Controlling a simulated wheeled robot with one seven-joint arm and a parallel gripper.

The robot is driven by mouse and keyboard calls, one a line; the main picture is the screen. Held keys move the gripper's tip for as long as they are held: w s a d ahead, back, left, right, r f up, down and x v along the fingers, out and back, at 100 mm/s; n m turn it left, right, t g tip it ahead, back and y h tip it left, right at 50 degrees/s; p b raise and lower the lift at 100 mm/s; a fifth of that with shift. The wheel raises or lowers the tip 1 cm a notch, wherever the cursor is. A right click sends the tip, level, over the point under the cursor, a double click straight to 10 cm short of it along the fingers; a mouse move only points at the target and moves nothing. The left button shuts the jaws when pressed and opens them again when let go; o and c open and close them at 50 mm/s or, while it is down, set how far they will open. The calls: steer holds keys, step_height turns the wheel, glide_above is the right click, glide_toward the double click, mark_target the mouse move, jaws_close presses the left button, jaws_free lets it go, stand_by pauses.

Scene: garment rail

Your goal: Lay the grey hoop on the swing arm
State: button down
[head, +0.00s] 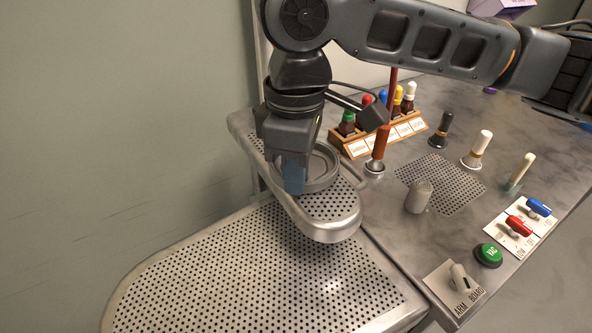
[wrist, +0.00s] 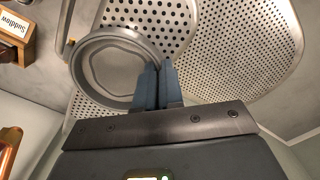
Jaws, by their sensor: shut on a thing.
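The grey hoop (head: 335,172) is a round ring. My gripper (head: 293,178) is shut on its rim, with blue fingers. The hoop lies flat over the swing arm (head: 335,217), a narrow perforated metal board with a rounded end. In the wrist view the hoop (wrist: 82,62) is left of my gripper (wrist: 159,70), and the swing arm (wrist: 165,15) shows beneath and beyond it. I cannot tell whether the hoop touches the surface. My gripper hides part of the hoop's near left side in the head view.
A larger perforated board (head: 250,275) lies below the swing arm. To the right, the grey worktop holds a wooden rack (head: 385,135) of bottles, several upright tools, a grey cylinder (head: 418,196), a green button (head: 488,254) and switches. A plain wall is at left.

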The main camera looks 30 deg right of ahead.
steer(key=shift+f, duration=0.15)
steer(key=c, duration=1.3)
jaws_free()
steer(key=shift+o, duration=0.2)
step_height(320, 180, up, 12)
steer(key=shift+p, duration=0.3)
